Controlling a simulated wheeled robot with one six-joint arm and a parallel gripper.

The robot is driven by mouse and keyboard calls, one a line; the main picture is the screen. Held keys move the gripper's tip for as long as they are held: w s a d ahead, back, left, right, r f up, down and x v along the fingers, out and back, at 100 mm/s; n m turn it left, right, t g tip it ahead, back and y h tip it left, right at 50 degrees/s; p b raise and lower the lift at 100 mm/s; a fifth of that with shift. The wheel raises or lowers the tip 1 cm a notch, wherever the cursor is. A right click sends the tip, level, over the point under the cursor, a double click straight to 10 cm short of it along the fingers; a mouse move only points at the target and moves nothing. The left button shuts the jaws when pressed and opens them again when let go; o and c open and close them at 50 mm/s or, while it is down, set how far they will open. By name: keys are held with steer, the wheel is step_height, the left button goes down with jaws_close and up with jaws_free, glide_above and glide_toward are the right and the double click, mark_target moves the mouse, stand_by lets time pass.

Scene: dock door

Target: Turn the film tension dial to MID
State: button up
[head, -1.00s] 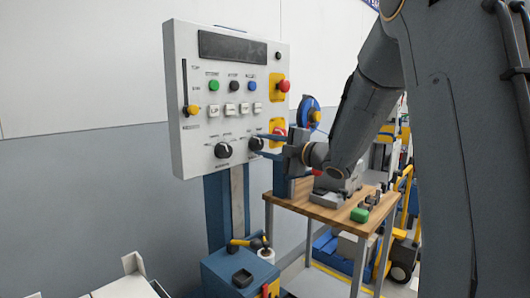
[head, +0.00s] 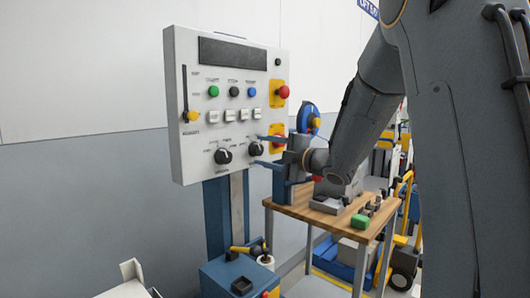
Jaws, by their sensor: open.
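A light grey control panel (head: 190,80) stands upright on a blue post. Two black dials sit near its lower edge: a left dial (head: 223,156) and a right dial (head: 255,149). Their labels are too small to read, so I cannot tell which is the film tension dial or its setting. My gripper (head: 262,150) is at the right dial, with its blue-tipped fingers apart, one above and one below that dial. I cannot tell whether they touch it. The left dial is clear of my gripper.
Green, black and blue buttons, white keys, a yellow-knobbed slider (head: 192,116) and a red stop button (head: 283,92) are on the panel. A wooden-topped table (head: 290,203) with a green block (head: 359,221) stands below my arm. A blue cabinet (head: 222,277) is below the panel.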

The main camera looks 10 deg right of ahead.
steer(key=b+v, duration=0.1)
steer(key=v, duration=0.6)
steer(key=shift+s+d, duration=0.2)
steer(key=shift+s, duration=0.05)
steer(key=s+d+f+m+g+h+p, duration=0.1)
steer(key=s+f+m+g+h, duration=0.2)
steer(key=f+m+h, duration=0.35)
steer(key=s+d+f+m+g+h+p, duration=0.15)
steer(key=s+f+m+h, duration=0.25)
steer(key=f+m, duration=0.55)
steer(key=s+a+f+m+g, duration=0.2)
steer(key=s+f+g, duration=0.1)
steer(key=s, duration=0.5)
steer(key=s+a+f+m+g, duration=0.2)
steer(key=s+a+f+g, duration=0.1)
steer(key=s, duration=0.6)
steer(key=s+a+f+m+g, duration=0.2)
steer(key=s+f+g, duration=0.2)
steer(key=s, duration=0.4)
steer(key=shift+s+a+f+m, duration=0.2)
steer(key=shift+s+f+m, duration=0.05)
steer(key=shift+f+m, duration=0.2)
steer(key=shift+g+y, duration=0.25)
